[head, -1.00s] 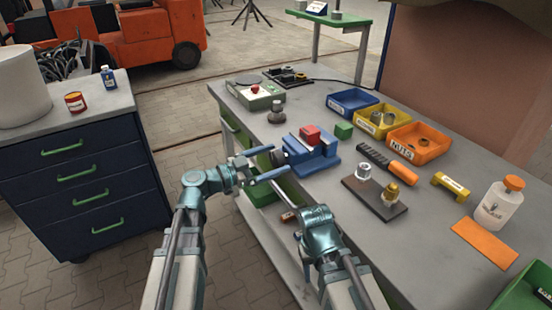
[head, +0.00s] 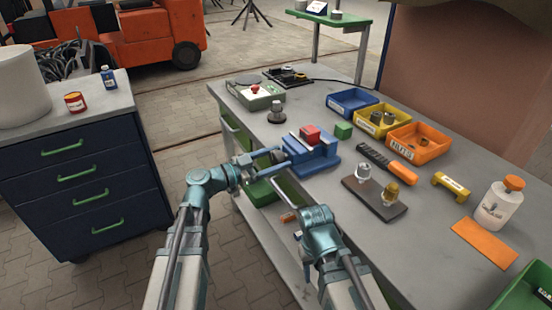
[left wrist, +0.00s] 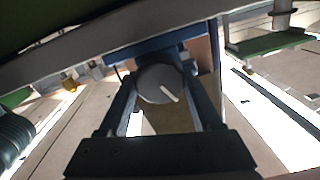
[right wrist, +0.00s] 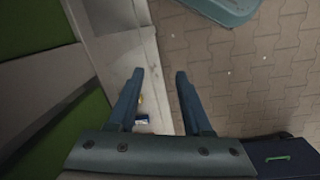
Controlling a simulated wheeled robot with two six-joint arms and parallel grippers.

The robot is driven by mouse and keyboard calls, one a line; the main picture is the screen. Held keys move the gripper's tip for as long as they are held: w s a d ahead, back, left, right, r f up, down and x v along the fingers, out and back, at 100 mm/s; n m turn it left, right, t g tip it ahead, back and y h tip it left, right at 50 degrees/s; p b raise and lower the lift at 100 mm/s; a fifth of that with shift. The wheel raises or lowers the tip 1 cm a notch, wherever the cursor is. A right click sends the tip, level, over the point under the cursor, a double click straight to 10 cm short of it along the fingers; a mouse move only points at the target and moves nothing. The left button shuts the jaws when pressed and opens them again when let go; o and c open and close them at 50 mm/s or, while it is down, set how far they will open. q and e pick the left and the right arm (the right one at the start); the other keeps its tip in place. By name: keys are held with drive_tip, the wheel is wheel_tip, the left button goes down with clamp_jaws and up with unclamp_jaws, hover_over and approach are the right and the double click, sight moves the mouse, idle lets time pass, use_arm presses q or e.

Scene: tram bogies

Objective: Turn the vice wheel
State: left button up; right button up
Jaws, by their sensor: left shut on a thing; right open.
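The blue vice (head: 318,158) stands on the near left edge of the workbench, with a red block (head: 312,134) at its jaws. Its wheel (head: 278,157) faces the left arm. In the left wrist view the wheel (left wrist: 158,86) is a round grey disc with a white mark slanting down to the right. My left gripper (left wrist: 160,78) is shut on the wheel, one finger on each side. It also shows in the head view (head: 272,160). My right gripper (right wrist: 160,74) is open and empty, beside the bench's front edge and below its top.
A green block (head: 343,130), a grey round-based part (head: 277,114) and a dark plate with two fittings (head: 374,198) lie near the vice. Blue (head: 353,101), yellow (head: 382,119) and orange (head: 419,142) bins stand behind. A drawer cabinet (head: 85,180) is at left, with open floor between.

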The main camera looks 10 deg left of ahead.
use_arm(q)
drive_tip(key=shift+w+a+n, duration=0.1)
drive_tip(key=shift+n, duration=3.3)
drive_tip(key=o, duration=1.4)
drive_tip(key=v, duration=1.3)
drive_tip(key=shift+s+a, duration=0.25)
drive_tip(key=shift+a, duration=0.1)
